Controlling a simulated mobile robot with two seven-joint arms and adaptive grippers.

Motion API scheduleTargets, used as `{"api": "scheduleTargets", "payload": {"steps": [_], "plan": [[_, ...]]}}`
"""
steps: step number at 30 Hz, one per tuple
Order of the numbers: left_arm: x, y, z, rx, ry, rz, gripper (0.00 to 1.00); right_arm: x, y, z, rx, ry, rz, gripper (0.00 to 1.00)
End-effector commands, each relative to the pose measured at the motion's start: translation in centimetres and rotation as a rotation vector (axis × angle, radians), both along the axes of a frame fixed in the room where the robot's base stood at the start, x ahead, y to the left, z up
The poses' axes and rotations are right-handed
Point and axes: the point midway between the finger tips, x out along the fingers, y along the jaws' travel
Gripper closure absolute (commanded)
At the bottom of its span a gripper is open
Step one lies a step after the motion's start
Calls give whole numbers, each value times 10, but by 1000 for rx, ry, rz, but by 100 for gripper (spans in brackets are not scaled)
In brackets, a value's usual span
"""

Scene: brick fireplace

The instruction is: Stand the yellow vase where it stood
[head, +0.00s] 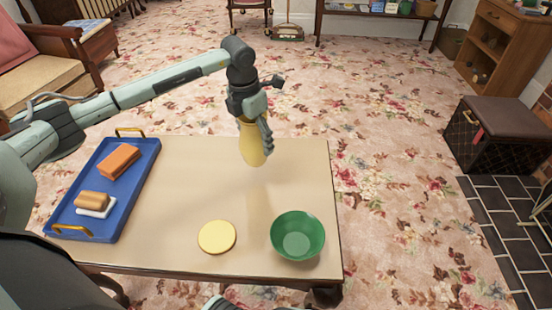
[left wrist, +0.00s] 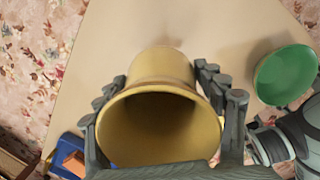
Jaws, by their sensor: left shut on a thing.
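The yellow vase (head: 251,145) is upright in my left gripper (head: 262,122), near the far edge of the table. A soft shadow lies on the table below it, and it appears held above the top. In the left wrist view I look down into the mouth of the vase (left wrist: 160,125), with the fingers of my left gripper (left wrist: 165,112) closed on both its sides. A round yellow disc (head: 217,237) lies flat on the table near its front edge. My right gripper is not clearly in view.
The wooden table (head: 190,185) carries a blue tray (head: 137,187) at left with an orange block (head: 119,160) and a tan-and-white item (head: 94,204). A green bowl (head: 297,236) stands at front right, right of the disc. The middle of the tabletop is clear.

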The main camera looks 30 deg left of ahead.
Motion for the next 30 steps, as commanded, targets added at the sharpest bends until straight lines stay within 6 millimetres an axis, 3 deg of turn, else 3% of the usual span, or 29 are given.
{"api": "scheduleTargets", "payload": {"steps": [3, 9, 14, 21, 30], "plan": [[14, -24, -14, -3, -1, -2, 71, 1, 0, -2, 2, 0, 1, 60], [26, -43, -28, 0, -1, 0, 71, 2, 0, -3, 3, 0, 1, 60], [27, -44, -37, 1, 0, 1, 71, 2, 0, -4, 3, 0, 2, 60], [27, -45, -69, 0, -1, 0, 71, 2, 1, -4, 3, -1, 2, 60], [27, -44, -71, 0, -2, 0, 71, 2, 1, -5, 3, 0, 2, 60]]}}
